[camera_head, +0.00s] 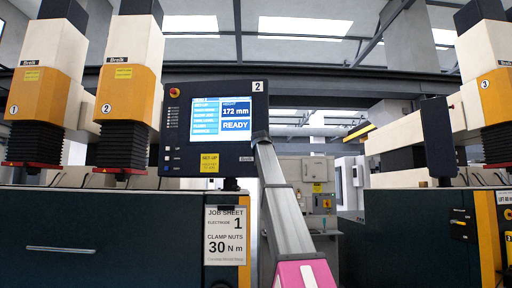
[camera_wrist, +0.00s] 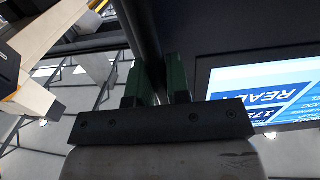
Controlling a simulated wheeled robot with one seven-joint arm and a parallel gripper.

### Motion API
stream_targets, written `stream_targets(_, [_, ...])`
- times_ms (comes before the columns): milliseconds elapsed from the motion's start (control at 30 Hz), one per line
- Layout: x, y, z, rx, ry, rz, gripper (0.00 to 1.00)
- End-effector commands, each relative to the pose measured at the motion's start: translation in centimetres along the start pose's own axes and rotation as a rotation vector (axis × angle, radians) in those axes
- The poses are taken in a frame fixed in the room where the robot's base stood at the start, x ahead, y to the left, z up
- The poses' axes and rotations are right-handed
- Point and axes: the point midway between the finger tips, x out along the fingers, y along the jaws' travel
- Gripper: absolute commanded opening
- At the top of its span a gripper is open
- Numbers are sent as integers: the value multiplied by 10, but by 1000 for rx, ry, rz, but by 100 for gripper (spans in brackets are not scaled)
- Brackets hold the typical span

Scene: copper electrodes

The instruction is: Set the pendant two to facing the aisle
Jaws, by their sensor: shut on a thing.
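My gripper (camera_head: 261,138) is at the pendant's right edge, low down. In the wrist view my gripper (camera_wrist: 157,82) has its green-padded fingers shut on a dark bar (camera_wrist: 139,28) along the pendant's edge. The pendant's dark face (camera_wrist: 230,30) and part of its upside-down screen show to the right there. The exact grip contact is partly hidden by the fingers.
Machine heads one (camera_head: 38,98) and two (camera_head: 126,98) stand at left above a dark cabinet (camera_head: 100,228) with a job sheet (camera_head: 225,235). At right, another dark pendant (camera_head: 437,137) hangs by machine three (camera_head: 490,95). A grey cabinet (camera_head: 308,185) stands behind my arm.

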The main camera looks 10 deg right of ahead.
Motion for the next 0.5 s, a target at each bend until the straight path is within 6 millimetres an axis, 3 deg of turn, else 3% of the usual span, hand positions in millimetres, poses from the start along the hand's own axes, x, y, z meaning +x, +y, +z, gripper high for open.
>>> stream_targets(200, [13, 9, 0, -2, 0, 2, 0])
stream_targets(500, [16, 11, 0, -2, 1, 2, 0])
